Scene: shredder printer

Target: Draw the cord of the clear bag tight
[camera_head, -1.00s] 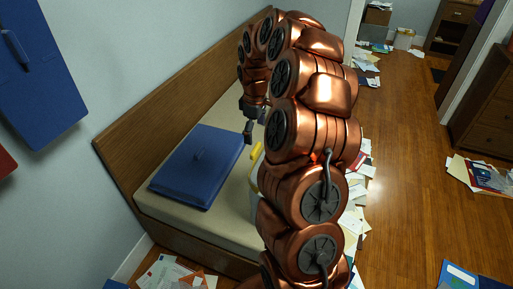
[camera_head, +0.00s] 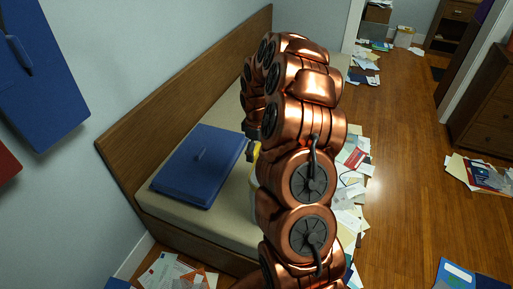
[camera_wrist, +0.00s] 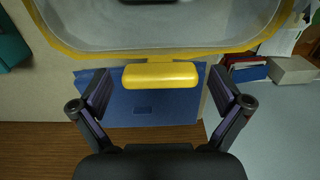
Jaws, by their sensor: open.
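The clear bag (camera_wrist: 200,22) fills the top of the wrist view, its mouth edged by a yellow rim (camera_wrist: 60,42). A yellow bar (camera_wrist: 162,75), seemingly the cord's pull, hangs from the rim's near side by a short yellow neck. My gripper (camera_wrist: 160,80) is open, with one finger to each side of the bar and gaps between; nothing is held. In the head view, a bit of yellow (camera_head: 253,151) shows beside my arm, which hides most of the bag and the gripper.
A flat blue case (camera_head: 197,170) lies on the beige bench (camera_head: 226,212), against a wooden backboard (camera_head: 150,115). Papers (camera_head: 350,200) litter the wooden floor right of my arm. A dresser (camera_head: 487,110) stands at right. In the wrist view, books (camera_wrist: 245,70) lie at the upper right.

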